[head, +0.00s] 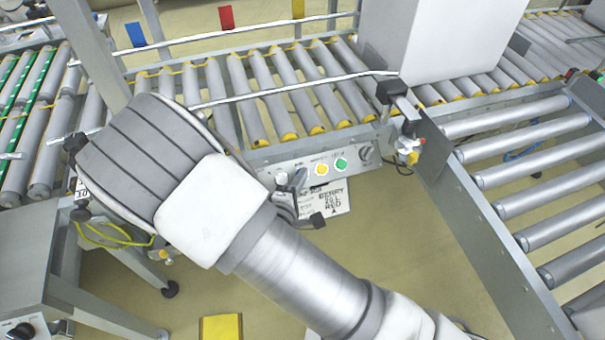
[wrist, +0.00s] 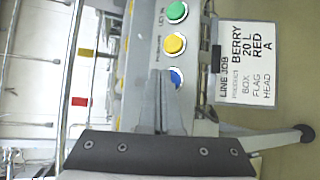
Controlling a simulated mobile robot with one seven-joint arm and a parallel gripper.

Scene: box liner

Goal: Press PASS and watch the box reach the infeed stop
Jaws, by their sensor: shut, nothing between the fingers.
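The control panel (head: 310,172) is on the conveyor's front side, with a yellow button (head: 321,169), a green button (head: 341,164) and a dark knob (head: 366,153). In the wrist view, green (wrist: 177,11), yellow (wrist: 174,44) and blue (wrist: 177,76) buttons line up. I cannot read a PASS label. My gripper (wrist: 162,76) is shut and empty, its tips beside the blue button and overlapping part of it; contact cannot be told. My arm hides most of the gripper in the head view. A large pale box (head: 430,40) stands on the rollers at the back. I cannot identify the infeed stop for sure.
A job card (wrist: 248,65) reading BERRY 20 L RED A hangs beside the panel. Another roller conveyor (head: 530,155) runs at the right. A dark bracket (head: 390,90) stands near the box's lower left. Blue, red (head: 226,17) and yellow flags hang behind. A yellow object (head: 221,327) lies below.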

